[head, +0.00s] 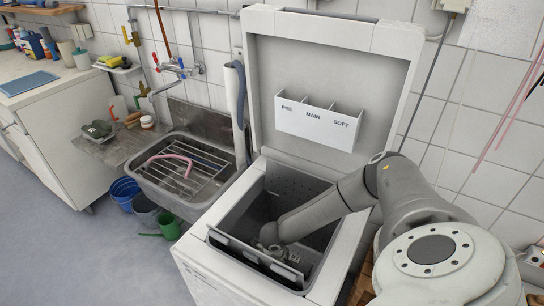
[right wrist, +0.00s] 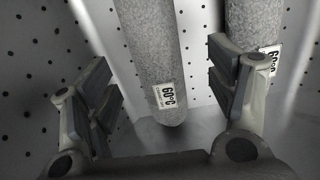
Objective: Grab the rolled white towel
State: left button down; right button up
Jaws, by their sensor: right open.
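Two rolled towels stand upright inside the drum, both looking speckled light grey in the shade, each with a white "60°C" label. One towel roll (right wrist: 150,50) is in the middle of the right wrist view; the other roll (right wrist: 262,22) is to its right, partly hidden behind a finger. My right gripper (right wrist: 163,88) is open, its fingers left and right of the middle roll in the picture. I cannot tell how far the roll lies beyond the fingertips. In the head view my right gripper (head: 277,252) is down inside the machine. My left gripper is not in view.
The top-loading washing machine (head: 196,254) has its lid (head: 345,62) raised, with a detergent tray (head: 317,124) on it. The perforated drum wall (right wrist: 35,50) is close around the gripper. A sink (head: 160,187) with a wire rack and several buckets stand to the left.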

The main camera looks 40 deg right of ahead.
notch_tip(320, 180, down, 5)
jog(key=shift+w+a, duration=0.1)
jog(key=shift+w, duration=0.05)
jog(key=c, duration=1.2)
